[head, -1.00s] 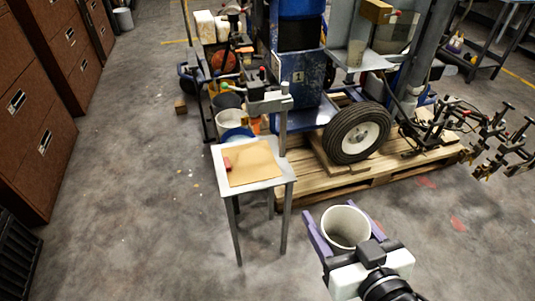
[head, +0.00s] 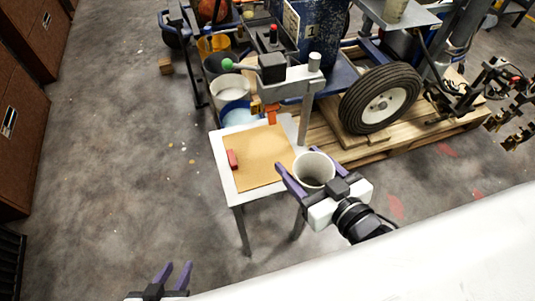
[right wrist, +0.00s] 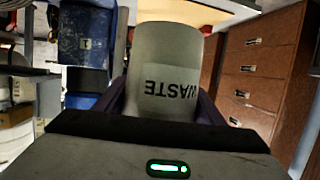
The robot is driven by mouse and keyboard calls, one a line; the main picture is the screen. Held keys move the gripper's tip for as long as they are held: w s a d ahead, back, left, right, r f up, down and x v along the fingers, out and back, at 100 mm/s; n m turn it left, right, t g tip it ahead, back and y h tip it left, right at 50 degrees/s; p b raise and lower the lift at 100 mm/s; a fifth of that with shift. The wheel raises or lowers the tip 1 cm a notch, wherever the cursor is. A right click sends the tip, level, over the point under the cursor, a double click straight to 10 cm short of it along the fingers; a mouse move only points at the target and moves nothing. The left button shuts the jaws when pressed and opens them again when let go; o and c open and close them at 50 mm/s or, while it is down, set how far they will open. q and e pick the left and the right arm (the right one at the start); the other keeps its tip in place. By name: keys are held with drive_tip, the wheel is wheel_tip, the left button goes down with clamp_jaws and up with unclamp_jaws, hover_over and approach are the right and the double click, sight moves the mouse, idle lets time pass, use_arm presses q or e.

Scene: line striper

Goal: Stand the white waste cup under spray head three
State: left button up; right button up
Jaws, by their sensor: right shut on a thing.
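The white waste cup (head: 318,176) is held by my right gripper (head: 298,159), its fingers around the cup's sides. It is in the air by the right front corner of the small table, its open rim facing up toward the head camera. In the right wrist view the cup (right wrist: 165,55) shows the word WASTE upside down between the purple fingers. An orange nozzle (head: 271,113) hangs under a grey arm at the table's back edge; I see no number on it. My left gripper (head: 175,267) is empty and open at the bottom of the head view.
The small table (head: 228,188) carries a brown sheet (head: 255,165) and a red block (head: 232,159). A grey post and arm (head: 290,82) rise behind it. Buckets (head: 230,92), a wheel (head: 380,100) and a wooden pallet (head: 335,150) stand behind. The floor at left is clear.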

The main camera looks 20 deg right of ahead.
sight(304, 174)
drive_tip(key=f, duration=0.1)
drive_tip(key=w+f+b, duration=0.1)
drive_tip(key=f, duration=0.1)
drive_tip(key=w+f, duration=0.1)
drive_tip(key=f, duration=0.1)
drive_tip(key=shift+w+d, duration=0.1)
drive_tip(key=shift+w, duration=0.15)
drive_tip(key=shift+y, duration=0.4)
drive_tip(key=x, duration=0.5)
drive_tip(key=r+b+x, duration=0.1)
drive_tip(key=x, duration=0.5)
drive_tip(key=r+b+x, duration=0.1)
drive_tip(key=x, duration=0.5)
drive_tip(key=shift+w, duration=0.3)
use_arm(q)
drive_tip(key=shift+w+d+f, duration=0.2)
drive_tip(key=shift+w+f, duration=0.05)
drive_tip(key=shift+f, duration=0.35)
drive_tip(key=shift+w+d+f, duration=0.15)
drive_tip(key=shift+w+f, duration=0.05)
drive_tip(key=shift+f, duration=0.4)
use_arm(e)
drive_tip(key=shift+f, duration=0.3)
use_arm(q)
drive_tip(key=shift+s, duration=0.1)
